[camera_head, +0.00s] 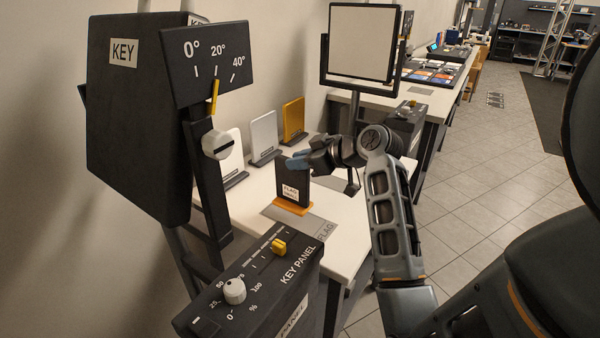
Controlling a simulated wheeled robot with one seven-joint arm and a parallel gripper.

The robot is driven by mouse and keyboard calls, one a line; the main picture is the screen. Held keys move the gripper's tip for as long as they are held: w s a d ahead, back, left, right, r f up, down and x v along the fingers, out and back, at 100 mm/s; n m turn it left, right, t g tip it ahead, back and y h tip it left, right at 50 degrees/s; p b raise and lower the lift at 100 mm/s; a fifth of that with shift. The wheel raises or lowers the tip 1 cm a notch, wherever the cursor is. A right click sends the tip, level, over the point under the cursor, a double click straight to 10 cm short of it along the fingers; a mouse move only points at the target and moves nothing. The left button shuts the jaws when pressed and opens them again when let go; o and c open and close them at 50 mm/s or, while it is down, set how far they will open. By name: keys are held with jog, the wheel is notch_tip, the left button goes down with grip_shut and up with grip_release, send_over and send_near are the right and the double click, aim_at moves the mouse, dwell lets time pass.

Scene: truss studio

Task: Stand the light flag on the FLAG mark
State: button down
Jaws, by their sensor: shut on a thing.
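The light flag (294,184) is a black upright panel with a white label on an orange foot. My gripper (298,162) is shut on its upper part from the right; a blue fingertip shows at the panel's top edge. The flag looks upright. The FLAG mark (324,232) is a grey patch with lettering on the white table, in front of the flag's foot. The foot overlaps the mark's far side in the picture and hides part of it. I cannot tell whether the foot touches the table or hangs just above it.
The black KEY lamp (140,110) and KEY PANEL (262,272) stand at left and in front. A framed screen (359,42) rises behind my arm. Bare table lies right of the flag.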

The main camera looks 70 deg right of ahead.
jog(key=shift+f, duration=1.95)
jog(key=shift+f, duration=0.15)
jog(key=c, duration=1)
grip_release()
jog(key=v, duration=1.2)
jog(key=shift+r, duration=0.25)
